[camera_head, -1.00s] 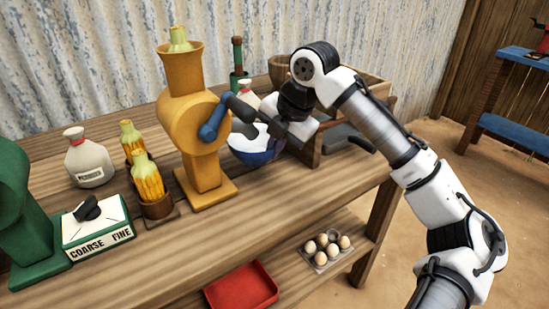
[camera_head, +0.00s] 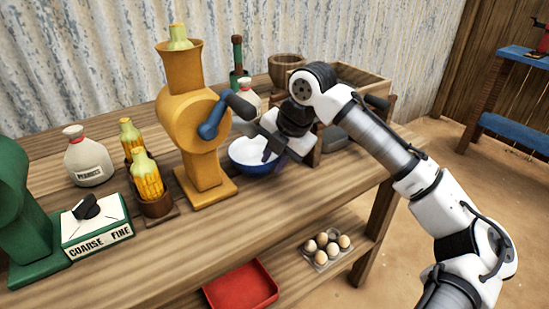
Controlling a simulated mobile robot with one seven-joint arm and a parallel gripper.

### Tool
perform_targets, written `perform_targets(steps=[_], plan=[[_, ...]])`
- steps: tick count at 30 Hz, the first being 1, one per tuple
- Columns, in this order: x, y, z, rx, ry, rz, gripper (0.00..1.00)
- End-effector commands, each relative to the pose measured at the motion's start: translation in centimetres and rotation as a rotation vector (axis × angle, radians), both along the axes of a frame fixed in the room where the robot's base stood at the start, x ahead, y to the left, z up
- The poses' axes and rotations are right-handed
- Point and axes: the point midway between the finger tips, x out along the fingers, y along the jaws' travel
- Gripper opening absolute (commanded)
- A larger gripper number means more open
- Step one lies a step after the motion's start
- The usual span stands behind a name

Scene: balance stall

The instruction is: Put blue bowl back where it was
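The blue bowl (camera_head: 241,155), white inside, is upright at the table's front half, just right of the yellow mill's base. It looks to be resting on the table top, though its underside is hard to make out. My gripper (camera_head: 273,157) points down at the bowl's right side. One dark finger crosses over the white inside and another part is at the outer right rim. The frames do not show clearly whether the fingers pinch the rim or stand apart around it.
The yellow mill (camera_head: 190,115) with its blue crank (camera_head: 211,125) stands close left of the bowl. A white bottle (camera_head: 246,95) and green-based post are behind it. A wooden crate (camera_head: 345,80) is to the right. Bare table top (camera_head: 225,225) lies in front.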

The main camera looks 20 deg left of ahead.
Motion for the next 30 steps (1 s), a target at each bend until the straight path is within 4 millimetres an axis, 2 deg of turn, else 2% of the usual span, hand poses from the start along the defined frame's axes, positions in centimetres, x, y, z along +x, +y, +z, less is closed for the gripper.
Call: perform_targets(steps=[5,8,21,25,30], plan=[[0.0,0.0,0.2,0.000,-0.001,0.000,0.25],[-0.1,-0.3,1.0,0.000,0.000,0.000,0.25],[-0.9,-3.4,9.3,0.002,-0.001,0.001,0.25],[-1.1,-4.0,10.7,0.001,0.000,0.000,0.25],[-1.2,-4.3,11.4,0.000,0.000,0.001,0.25]])
